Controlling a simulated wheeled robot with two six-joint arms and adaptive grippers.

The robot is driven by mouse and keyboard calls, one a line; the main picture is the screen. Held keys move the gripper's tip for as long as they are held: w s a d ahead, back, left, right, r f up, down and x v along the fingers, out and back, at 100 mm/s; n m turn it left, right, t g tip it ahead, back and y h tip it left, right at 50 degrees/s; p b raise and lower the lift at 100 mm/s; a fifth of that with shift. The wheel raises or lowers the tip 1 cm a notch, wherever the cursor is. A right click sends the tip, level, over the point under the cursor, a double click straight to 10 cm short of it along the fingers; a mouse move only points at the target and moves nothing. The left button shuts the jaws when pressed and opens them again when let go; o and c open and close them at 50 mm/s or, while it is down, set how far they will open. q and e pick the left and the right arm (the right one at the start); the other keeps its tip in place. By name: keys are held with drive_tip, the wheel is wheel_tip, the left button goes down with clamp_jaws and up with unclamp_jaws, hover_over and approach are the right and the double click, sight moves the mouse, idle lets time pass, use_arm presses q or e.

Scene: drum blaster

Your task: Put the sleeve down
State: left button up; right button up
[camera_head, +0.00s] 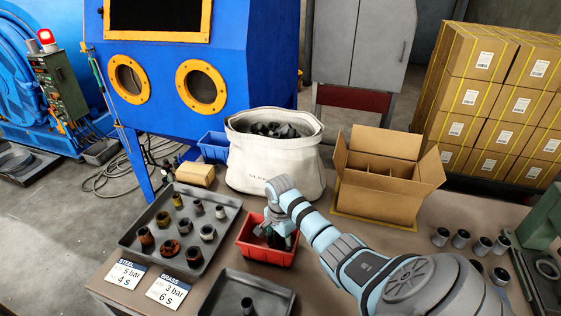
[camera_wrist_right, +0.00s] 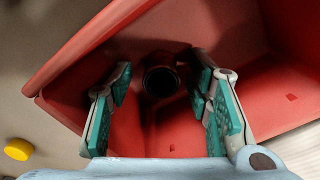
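A dark hollow sleeve (camera_wrist_right: 160,80) is inside the red bin, its round open end facing the right wrist camera. The red bin (camera_head: 266,257) stands on the table in the head view, and its wall (camera_wrist_right: 100,45) fills much of the wrist view. My right gripper (camera_head: 277,234) reaches down into the bin. In the wrist view its two teal-padded fingers (camera_wrist_right: 163,92) are spread, one on each side of the sleeve, with visible gaps. In the head view the gripper hides the sleeve. My left gripper is not in view.
A tray (camera_head: 222,222) with several sleeves lies left of the bin. A dark tray (camera_head: 222,290) with one sleeve is in front. A white bag (camera_head: 262,165) and an open cardboard box (camera_head: 385,190) stand behind. Several cups (camera_head: 460,238) stand at right.

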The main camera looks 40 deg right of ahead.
sight(281, 242)
wheel_tip(281, 242, up, 13)
drive_tip(key=p, duration=0.3)
drive_tip(key=shift+f, duration=0.15)
idle(0.4)
